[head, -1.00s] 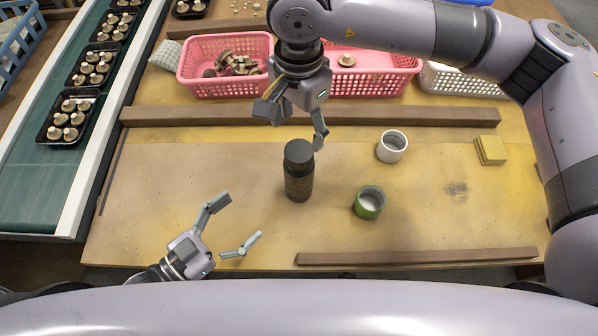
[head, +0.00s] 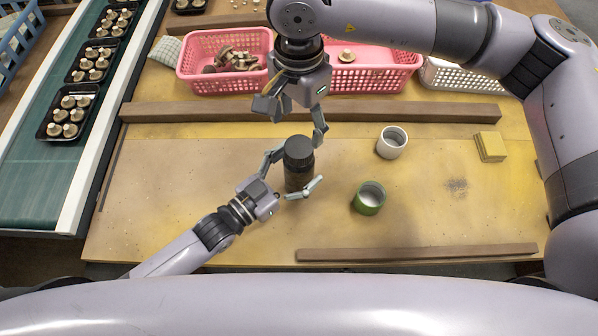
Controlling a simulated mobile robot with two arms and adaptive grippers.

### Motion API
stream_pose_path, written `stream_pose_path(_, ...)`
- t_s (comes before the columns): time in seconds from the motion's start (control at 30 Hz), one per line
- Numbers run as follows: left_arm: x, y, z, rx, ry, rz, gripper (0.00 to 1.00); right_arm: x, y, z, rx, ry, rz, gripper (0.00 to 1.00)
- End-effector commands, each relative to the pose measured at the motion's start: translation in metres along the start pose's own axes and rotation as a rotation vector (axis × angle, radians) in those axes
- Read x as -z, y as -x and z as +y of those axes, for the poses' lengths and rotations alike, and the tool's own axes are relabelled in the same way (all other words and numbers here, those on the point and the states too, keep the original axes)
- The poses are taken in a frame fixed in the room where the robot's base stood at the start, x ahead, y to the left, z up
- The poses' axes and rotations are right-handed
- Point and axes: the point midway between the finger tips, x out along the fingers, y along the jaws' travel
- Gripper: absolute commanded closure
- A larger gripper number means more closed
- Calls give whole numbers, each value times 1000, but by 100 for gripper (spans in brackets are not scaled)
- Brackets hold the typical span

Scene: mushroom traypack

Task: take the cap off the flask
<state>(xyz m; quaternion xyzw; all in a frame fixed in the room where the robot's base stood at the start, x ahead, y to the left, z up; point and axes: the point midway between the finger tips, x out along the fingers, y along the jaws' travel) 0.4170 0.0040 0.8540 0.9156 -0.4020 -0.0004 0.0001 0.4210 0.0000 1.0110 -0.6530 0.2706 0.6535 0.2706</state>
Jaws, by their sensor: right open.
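The dark flask (head: 299,177) stands upright on the table, with its black cap (head: 299,147) on top. My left gripper (head: 302,166) reaches in from the lower left with one finger on each side of the flask body. Its fingers look spread as wide as before, so it seems open around the flask; contact is hard to tell. My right gripper (head: 297,126) points down from above, just behind the cap. It is open and empty, with one fingertip near the cap's right edge.
A white cup (head: 392,142) and a green cup (head: 369,198) stand right of the flask. A wooden bar (head: 400,115) runs behind, and another strip (head: 420,256) lies in front. Pink baskets (head: 225,88) stand at the back. A yellow block (head: 490,146) lies at right.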

Motion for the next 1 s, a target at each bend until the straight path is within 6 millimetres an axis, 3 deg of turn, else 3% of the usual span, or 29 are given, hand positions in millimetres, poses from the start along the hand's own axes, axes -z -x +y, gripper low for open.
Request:
stream_pose_path(0.37, 0, -6, 0, 0, 0, -1, 22, 0, 0, 0, 0, 0, 0, 36)
stream_pose_path(1.0, 0, -5, 0, 0, 0, 0, 65, 0, 0, 0, 0, 0, 0, 36)
